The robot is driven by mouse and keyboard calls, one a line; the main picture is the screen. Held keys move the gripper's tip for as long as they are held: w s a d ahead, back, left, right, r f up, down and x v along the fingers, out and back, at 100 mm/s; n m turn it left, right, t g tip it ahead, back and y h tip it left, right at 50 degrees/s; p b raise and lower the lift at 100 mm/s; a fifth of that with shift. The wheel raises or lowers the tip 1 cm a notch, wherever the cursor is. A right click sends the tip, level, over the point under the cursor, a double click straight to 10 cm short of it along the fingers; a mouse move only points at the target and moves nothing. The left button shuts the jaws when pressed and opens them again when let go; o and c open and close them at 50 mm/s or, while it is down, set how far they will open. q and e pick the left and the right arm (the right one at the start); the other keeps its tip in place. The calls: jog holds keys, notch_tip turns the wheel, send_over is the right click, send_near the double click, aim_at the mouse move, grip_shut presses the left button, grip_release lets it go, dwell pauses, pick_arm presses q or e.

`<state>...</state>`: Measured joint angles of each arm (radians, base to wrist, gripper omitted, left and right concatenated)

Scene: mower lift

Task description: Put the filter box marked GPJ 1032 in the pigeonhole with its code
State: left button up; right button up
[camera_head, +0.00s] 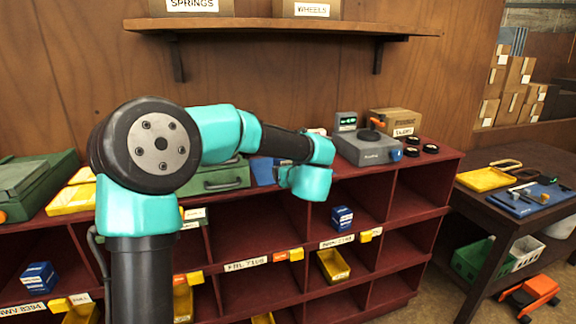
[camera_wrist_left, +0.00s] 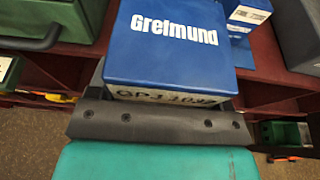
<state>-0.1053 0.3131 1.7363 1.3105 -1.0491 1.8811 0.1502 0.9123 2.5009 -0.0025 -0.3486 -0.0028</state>
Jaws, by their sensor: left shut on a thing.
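The blue filter box (camera_wrist_left: 168,45), printed "Greimund", is close up in the left wrist view. Its pale label on the near side is partly cut off and reads like GPJ 1032. My left gripper (camera_wrist_left: 160,118) is shut on this box. In the head view my teal wrist hides the gripper; a blue patch (camera_head: 263,171) shows beside it, and I cannot tell if it is the held box. The dark red pigeonhole rack (camera_head: 262,218) has labels on its shelf edges, such as one like FNL 7108 (camera_head: 246,264). My right gripper is not in view.
Small blue boxes (camera_head: 342,217) and yellow bins (camera_head: 333,265) occupy some pigeonholes; others are empty. On the rack top stand a green case (camera_head: 216,180) and a grey device (camera_head: 368,148). A shelf (camera_head: 280,27) hangs above. A dark table (camera_head: 530,160) stands at right.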

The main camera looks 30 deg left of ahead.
pick_arm(q)
jog(key=shift+s+d+r, duration=0.1)
jog(key=shift+s+d, duration=0.2)
jog(key=shift+s, duration=0.2)
jog(key=shift+s+d+r, duration=0.1)
jog(key=shift+s+d, duration=0.2)
jog(key=shift+s, duration=0.2)
jog(key=w+d+f+m+t+h, duration=0.1)
jog(key=w+d+f+m+h, duration=0.15)
jog(key=f, duration=0.75)
jog(key=w+d+f+m+t+h, duration=0.2)
jog(key=w+d+f, duration=0.15)
jog(key=f, duration=0.65)
jog(key=w+d+f+m+t+h, duration=0.1)
jog(key=w+d+f+m+h, duration=0.2)
jog(key=f, duration=0.8)
jog(key=s+d+f+m+t+h, duration=0.1)
jog(key=s+d+f+m+h, duration=0.1)
jog(key=d+f, duration=0.5)
notch_tip(320, 180, down, 4)
jog(key=shift+s+d+f+h, duration=0.1)
jog(key=shift+s+d+h, duration=0.15)
jog(key=shift+s+h, duration=0.6)
jog(key=shift+s, duration=0.1)
jog(key=s+f, duration=0.5)
jog(key=f, duration=0.1)
jog(key=shift+f, duration=0.3)
